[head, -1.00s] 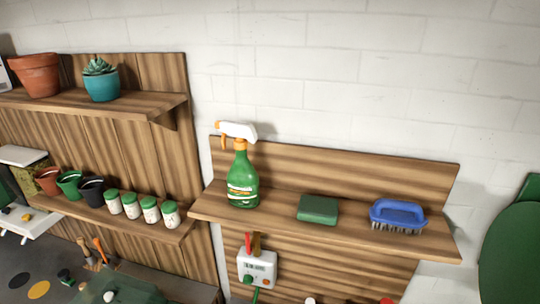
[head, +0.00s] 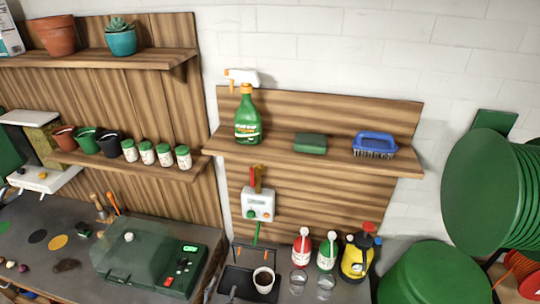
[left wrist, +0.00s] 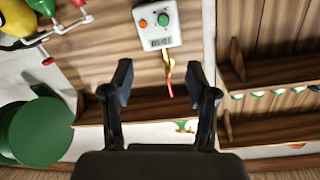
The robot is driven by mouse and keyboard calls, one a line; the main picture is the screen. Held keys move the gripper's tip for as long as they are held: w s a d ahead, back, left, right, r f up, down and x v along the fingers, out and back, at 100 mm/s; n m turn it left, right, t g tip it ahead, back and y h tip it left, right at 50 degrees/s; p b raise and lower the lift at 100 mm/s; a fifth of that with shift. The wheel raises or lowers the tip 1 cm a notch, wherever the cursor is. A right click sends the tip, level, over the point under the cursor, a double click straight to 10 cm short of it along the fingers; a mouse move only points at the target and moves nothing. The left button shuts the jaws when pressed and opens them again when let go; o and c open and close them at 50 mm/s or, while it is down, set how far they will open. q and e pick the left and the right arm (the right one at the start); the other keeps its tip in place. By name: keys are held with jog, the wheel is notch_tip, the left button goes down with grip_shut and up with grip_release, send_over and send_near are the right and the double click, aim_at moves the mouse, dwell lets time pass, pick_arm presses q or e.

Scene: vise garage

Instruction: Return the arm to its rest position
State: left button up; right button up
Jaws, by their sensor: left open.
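My left gripper (left wrist: 160,85) shows in the left wrist view, its two dark fingers spread wide apart with nothing held between them. Beyond the fingers, that view shows a wooden panel, and the white control box (left wrist: 157,24) lies ahead of them near the top. Red and yellow-handled items (left wrist: 168,80) by the box appear between the fingers, with no visible contact. I cannot make out either gripper in the head view. My right gripper shows in neither view.
A shelf (head: 222,144) holds a green spray bottle (head: 248,120), a green sponge (head: 310,143) and a blue brush (head: 375,146). Red, green and yellow bottles (head: 356,258) stand below. A green lidded case (head: 150,262) sits on the bench. Green reels (head: 485,190) stand at right.

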pick_arm(q)
jog(key=s+a+f+n+g+y, duration=0.25)
jog(key=s+f+g, duration=0.4)
jog(key=s, duration=0.55)
jog(key=s+a+f+n+g+y, duration=0.25)
jog(key=s+f+g, duration=0.4)
jog(key=s, duration=0.45)
notch_tip(320, 180, down, 30)
jog(key=s+a+m+g+h+b, duration=0.1)
jog(key=s+g+b, duration=0.1)
jog(key=b, duration=0.1)
jog(key=s+a+f+b, duration=0.1)
jog(key=s+a+f, duration=0.2)
jog(key=s+f, duration=1.4)
jog(key=shift+s+g+b, duration=0.15)
jog(key=shift+g+b, duration=0.25)
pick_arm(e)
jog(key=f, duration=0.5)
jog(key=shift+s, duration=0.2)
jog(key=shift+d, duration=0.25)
